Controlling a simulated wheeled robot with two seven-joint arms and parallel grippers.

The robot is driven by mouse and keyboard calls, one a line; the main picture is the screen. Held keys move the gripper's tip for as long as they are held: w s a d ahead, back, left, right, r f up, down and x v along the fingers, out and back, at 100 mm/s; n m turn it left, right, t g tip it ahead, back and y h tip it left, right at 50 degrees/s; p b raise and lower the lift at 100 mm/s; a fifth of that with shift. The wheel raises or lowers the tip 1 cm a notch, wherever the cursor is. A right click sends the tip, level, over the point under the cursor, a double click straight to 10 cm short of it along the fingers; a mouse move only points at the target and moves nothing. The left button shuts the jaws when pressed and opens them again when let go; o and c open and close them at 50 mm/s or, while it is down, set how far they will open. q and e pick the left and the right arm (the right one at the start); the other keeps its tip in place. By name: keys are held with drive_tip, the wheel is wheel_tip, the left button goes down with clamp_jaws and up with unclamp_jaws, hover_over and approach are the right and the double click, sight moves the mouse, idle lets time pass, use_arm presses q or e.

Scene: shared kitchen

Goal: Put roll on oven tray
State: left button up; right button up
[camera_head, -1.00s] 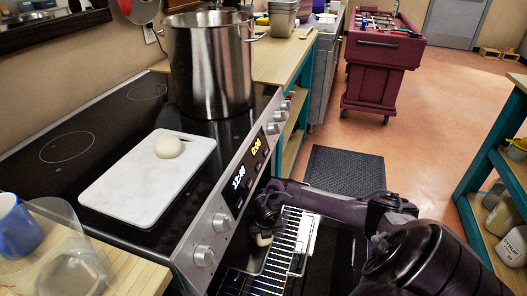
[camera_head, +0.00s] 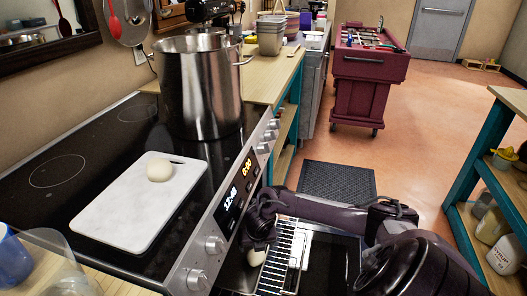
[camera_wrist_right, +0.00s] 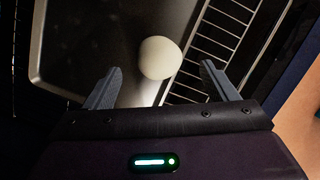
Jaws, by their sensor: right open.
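A pale round roll (camera_head: 257,257) is at the oven, just below my right gripper (camera_head: 262,228). In the right wrist view this roll (camera_wrist_right: 160,58) lies at the right edge of the dark oven tray (camera_wrist_right: 75,45), beside the wire rack. My right gripper (camera_wrist_right: 158,85) is open there, with a fingertip on each side of the roll and visible gaps to it. Whether the roll rests fully on the tray is hard to tell. A second roll (camera_head: 160,170) sits on the white cutting board (camera_head: 115,222) on the stove. My left gripper is not in view.
A wire rack (camera_head: 278,262) sticks out of the open oven. A large steel pot (camera_head: 200,90) stands on the cooktop. A blue cup (camera_head: 12,262) is at the lower left. A dark mat (camera_head: 338,180) lies on the floor beyond; a shelf unit (camera_head: 475,190) stands at the right.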

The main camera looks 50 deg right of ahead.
drive_tip(key=s+a, duration=0.7)
drive_tip(key=s, duration=0.3)
drive_tip(key=shift+r, duration=0.4)
drive_tip(key=shift+s+a, duration=0.1)
